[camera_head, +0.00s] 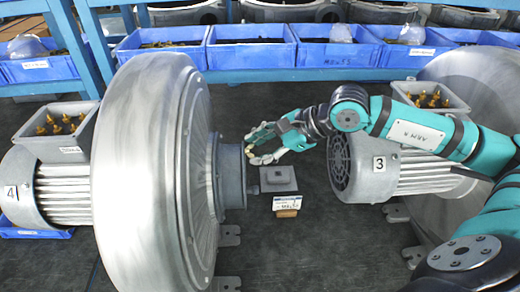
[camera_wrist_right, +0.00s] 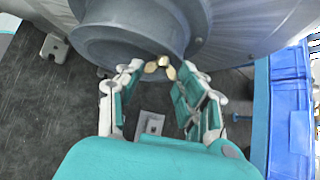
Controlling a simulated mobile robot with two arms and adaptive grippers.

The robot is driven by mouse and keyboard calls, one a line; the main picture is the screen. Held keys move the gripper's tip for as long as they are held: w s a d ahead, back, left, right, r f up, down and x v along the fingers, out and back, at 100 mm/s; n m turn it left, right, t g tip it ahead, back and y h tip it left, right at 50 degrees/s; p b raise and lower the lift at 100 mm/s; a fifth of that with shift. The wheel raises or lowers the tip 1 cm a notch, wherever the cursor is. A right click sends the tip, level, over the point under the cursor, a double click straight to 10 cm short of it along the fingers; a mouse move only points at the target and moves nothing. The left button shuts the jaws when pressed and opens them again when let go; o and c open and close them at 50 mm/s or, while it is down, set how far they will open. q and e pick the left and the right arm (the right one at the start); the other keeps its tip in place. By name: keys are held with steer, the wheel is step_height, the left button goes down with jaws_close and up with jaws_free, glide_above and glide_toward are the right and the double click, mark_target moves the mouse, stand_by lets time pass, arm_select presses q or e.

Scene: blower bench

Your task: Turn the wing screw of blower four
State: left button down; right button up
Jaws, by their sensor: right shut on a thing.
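Blower four (camera_head: 150,165) stands at the left, a big grey round housing with a motor (camera_head: 62,190) marked 4. Its round outlet (camera_head: 232,178) faces right, and the outlet also shows at the top of the right wrist view (camera_wrist_right: 125,38). The brass wing screw (camera_wrist_right: 158,66) sits at the outlet's rim. My right gripper (camera_head: 250,147) reaches in from the right, and its fingertips (camera_wrist_right: 161,68) close around the wing screw. The fingers partly hide the screw in the head view. My left gripper is not in view.
Blower three (camera_head: 400,172) stands at the right, beneath my right arm. A small grey block (camera_head: 278,179) and a label card on a wooden stand (camera_head: 287,205) are on the dark bench between the blowers. Blue bins (camera_head: 250,55) line the back.

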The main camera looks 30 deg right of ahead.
steer(key=o, duration=1.2)
steer(key=shift+c, duration=0.2)
steer(key=shift+d, duration=0.1)
steer(key=v, duration=1.2)
